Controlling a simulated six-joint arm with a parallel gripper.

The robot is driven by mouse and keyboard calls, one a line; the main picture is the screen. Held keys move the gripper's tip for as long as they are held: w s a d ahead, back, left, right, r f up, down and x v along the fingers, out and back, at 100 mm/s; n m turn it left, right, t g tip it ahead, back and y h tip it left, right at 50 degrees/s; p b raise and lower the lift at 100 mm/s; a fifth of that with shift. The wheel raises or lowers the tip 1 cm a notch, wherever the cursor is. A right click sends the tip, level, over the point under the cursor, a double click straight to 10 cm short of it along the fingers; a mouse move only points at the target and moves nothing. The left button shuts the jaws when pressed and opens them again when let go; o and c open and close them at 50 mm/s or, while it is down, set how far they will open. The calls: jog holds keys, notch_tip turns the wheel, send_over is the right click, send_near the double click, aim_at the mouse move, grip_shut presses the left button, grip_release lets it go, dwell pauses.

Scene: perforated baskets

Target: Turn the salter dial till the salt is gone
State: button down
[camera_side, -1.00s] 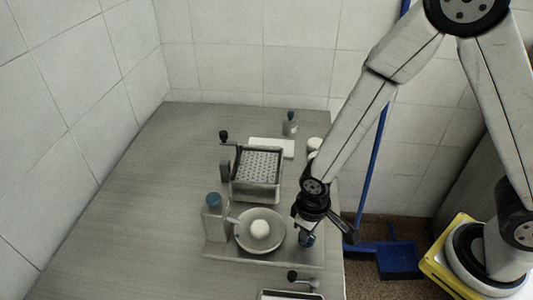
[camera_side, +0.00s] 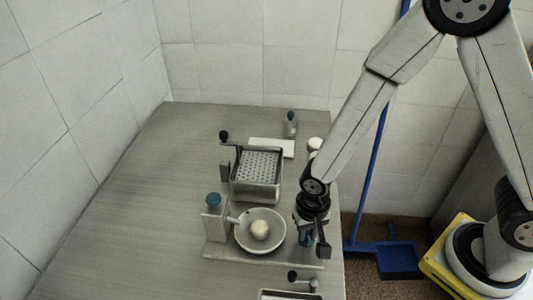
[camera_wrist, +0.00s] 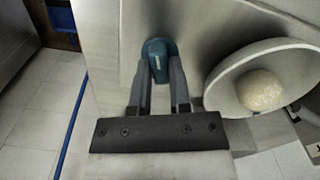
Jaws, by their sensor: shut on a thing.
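The teal salter dial (camera_wrist: 157,49) sits between my two fingers in the wrist view, with a pale mark on its face. My gripper (camera_wrist: 158,82) is shut on it; in the side view my gripper (camera_side: 311,238) is at the right edge of the board and mostly hides the dial. A wide pale bowl (camera_side: 243,244) beside it holds a round cream ball (camera_side: 260,229), also seen in the wrist view (camera_wrist: 260,90). A small stand with a teal cap (camera_side: 212,200) is left of the bowl. I cannot make out any salt grains.
A perforated metal basket (camera_side: 257,165) with a black-knobbed crank stands behind the bowl. A second crank (camera_side: 297,278) shows at the front edge. A small bottle (camera_side: 290,125) and a white slab (camera_side: 270,147) are at the back. The table's left side is clear.

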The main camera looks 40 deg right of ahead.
aim_at(308, 234)
dwell(0.3)
jog(key=c, duration=0.6)
grip_release()
jog(key=shift+o, duration=0.2)
jog(key=shift+r, duration=0.15)
jog(key=shift+r, duration=3.7)
